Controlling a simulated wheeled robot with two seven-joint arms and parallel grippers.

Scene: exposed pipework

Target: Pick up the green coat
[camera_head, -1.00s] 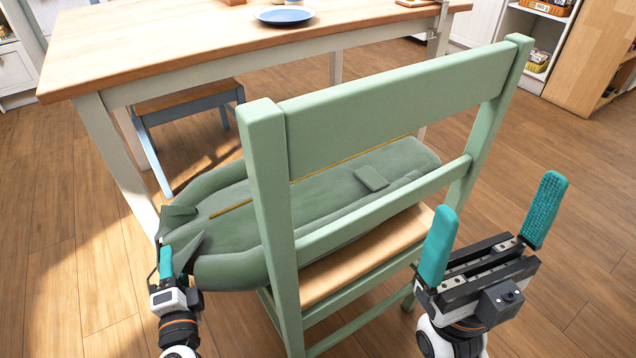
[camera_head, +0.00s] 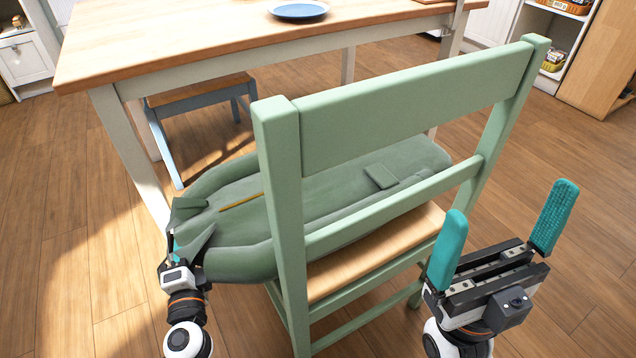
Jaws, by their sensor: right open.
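The green coat (camera_head: 235,222) lies flat across the seat of the green chair, with a short yellow line on it. Its collar end sticks out past the left side of the seat. The chair's back post and rails hide part of it. My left gripper (camera_head: 174,245) is at the collar end, at the coat's lower left. Its fingers are largely hidden by the collar, so I cannot tell whether they are closed on the cloth. My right gripper (camera_head: 498,240) is open and empty, right of the chair and apart from the coat.
The green chair (camera_head: 400,115) stands with its back towards me, between my arms. A wooden table (camera_head: 200,45) with a blue plate (camera_head: 298,10) is beyond it. A blue-grey stool (camera_head: 200,95) is under the table. Wooden floor (camera_head: 575,150) is clear at the right.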

